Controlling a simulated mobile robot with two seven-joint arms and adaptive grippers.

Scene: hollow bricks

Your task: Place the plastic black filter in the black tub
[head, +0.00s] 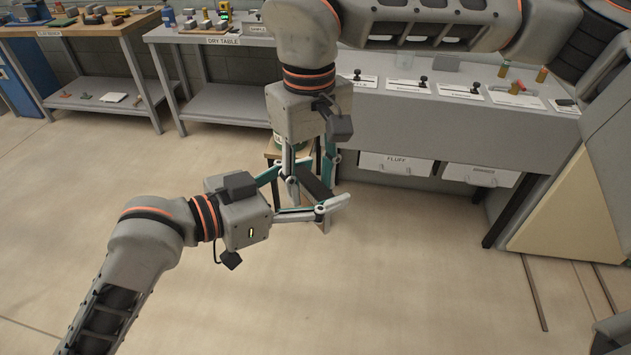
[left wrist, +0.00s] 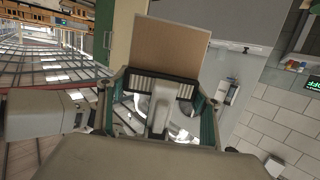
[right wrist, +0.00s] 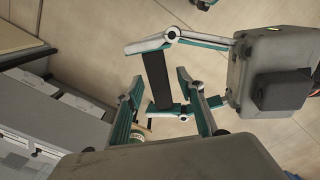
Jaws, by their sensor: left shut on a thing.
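The filter is a flat panel with a black edge (head: 317,186). In the left wrist view its brown face (left wrist: 168,45) stands up above a black band. My left gripper (head: 308,192) is shut on the filter, and the right wrist view shows the black edge (right wrist: 157,80) spanning between its two fingers. My right gripper (right wrist: 160,82) comes down from above and is open. Its fingers lie on either side of the filter in the right wrist view; I cannot tell whether they touch it. I cannot make out the black tub in any view.
A long grey bench (head: 400,125) with labelled parts stands behind, with white bins (head: 395,164) under its top. A dry table (head: 215,40) is at the back left. A small stand with a green container is partly hidden behind my right gripper. The front floor is clear.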

